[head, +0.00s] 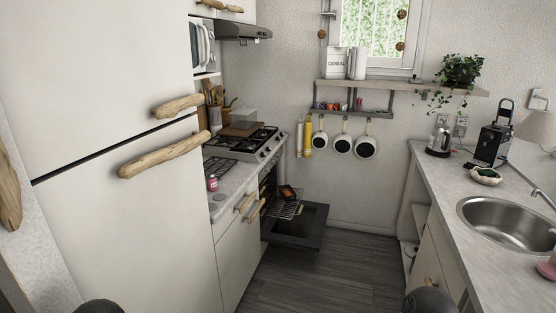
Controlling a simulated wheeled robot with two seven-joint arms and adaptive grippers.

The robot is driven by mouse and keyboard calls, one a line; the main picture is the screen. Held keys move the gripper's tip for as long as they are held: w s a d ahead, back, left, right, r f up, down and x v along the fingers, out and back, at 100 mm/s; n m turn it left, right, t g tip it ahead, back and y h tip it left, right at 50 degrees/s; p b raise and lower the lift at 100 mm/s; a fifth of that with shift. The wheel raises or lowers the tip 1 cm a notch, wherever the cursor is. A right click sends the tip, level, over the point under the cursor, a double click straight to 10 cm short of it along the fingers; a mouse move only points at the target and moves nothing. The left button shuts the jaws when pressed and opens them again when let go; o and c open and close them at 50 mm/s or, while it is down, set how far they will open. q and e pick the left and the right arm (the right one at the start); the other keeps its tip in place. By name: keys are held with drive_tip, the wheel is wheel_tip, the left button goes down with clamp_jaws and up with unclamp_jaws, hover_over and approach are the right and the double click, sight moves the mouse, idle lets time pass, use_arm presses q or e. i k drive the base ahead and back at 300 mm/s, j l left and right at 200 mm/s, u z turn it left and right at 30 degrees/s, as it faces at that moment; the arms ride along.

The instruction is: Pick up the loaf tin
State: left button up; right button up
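The loaf tin (288,193) appears to be the small dark tin with an orange-brown content on the pulled-out oven rack (287,211). It is small in the head view, so its details are hard to tell. The oven door (306,228) is folded down open below the rack, near the floor. Neither of my grippers is in view. Only dark rounded parts, probably of my arms, show at the bottom edge, far from the tin.
A tall white fridge (105,220) with driftwood handles fills the left. The stove (245,143) and left counter (222,190) stand beyond it. The right counter (440,195) holds a sink (508,222) and kettle (439,138). The dark floor (320,285) between is clear.

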sight(287, 192)
drive_tip(key=i+l+z, duration=0.15)
drive_tip(key=i+z, duration=0.2)
drive_tip(key=i, duration=0.45)
drive_tip(key=i+z, duration=0.3)
drive_tip(key=i, duration=0.5)
drive_tip(key=i+u, duration=0.2)
drive_tip(key=i, duration=0.3)
drive_tip(key=i+l+u, duration=0.1)
drive_tip(key=i+u, duration=0.15)
drive_tip(key=i, duration=0.2)
drive_tip(key=i+l+u, duration=0.2)
drive_tip(key=i, duration=0.3)
drive_tip(key=i+l+u, duration=0.25)
drive_tip(key=i, duration=0.2)
drive_tip(key=i+l+u, duration=0.25)
drive_tip(key=i+u, duration=0.15)
drive_tip(key=i+l+u, duration=0.4)
